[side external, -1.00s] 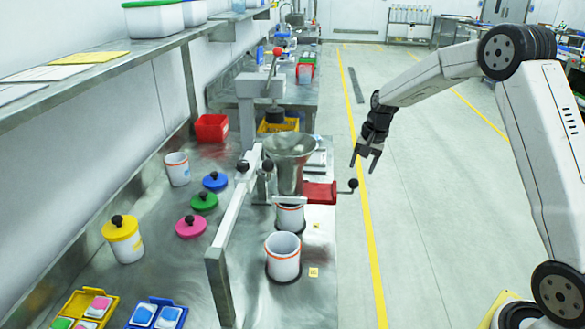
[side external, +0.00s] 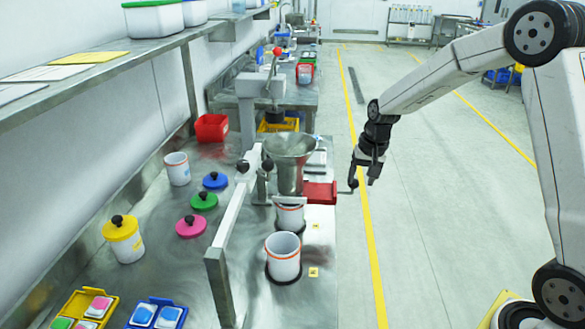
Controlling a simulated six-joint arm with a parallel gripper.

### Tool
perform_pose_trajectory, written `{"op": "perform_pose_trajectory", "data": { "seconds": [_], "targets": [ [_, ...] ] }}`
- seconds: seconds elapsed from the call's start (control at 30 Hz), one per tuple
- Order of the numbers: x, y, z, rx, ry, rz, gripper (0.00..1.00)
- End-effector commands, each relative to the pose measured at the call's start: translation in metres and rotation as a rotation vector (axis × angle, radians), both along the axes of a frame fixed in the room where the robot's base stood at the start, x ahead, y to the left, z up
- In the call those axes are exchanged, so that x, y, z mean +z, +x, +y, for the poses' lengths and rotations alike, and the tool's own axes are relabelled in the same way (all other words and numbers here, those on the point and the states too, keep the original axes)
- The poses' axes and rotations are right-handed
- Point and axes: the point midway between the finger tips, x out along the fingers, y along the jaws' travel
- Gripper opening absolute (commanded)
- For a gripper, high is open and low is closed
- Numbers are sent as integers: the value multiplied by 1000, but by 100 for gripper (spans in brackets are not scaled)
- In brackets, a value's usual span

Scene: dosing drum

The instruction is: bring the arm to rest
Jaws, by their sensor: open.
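My gripper (side external: 363,181) hangs from my white arm, pointing down, beyond the right edge of the steel bench. It is open and holds nothing that I can see. Its left finger overlaps the black knob of the crank on the red drum housing (side external: 319,192) in this view; I cannot tell whether they touch. The metal hopper (side external: 289,160) stands above the drum. A white cup with an orange rim (side external: 290,217) stands under the drum, and another such cup (side external: 283,257) stands on a dark ring nearer the camera.
Lids in blue (side external: 215,181), green (side external: 204,201) and pink (side external: 191,226) lie on the bench (side external: 170,270). A yellow-lidded jar (side external: 123,238) and an open white cup (side external: 177,168) stand to the left. A grey-white beam (side external: 232,220) crosses the bench.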

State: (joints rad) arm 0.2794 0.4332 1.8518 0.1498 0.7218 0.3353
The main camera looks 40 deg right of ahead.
Motion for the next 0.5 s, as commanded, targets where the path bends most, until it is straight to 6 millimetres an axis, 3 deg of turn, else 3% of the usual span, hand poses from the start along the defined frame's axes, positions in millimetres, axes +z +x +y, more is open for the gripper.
{"op": "perform_pose_trajectory", "data": {
  "seconds": [0.2, 0.5],
  "targets": [
    [-3, -45, 43, 208, -65, -23, 60],
    [-13, -114, 88, 496, -145, -58, 60]
  ]
}}
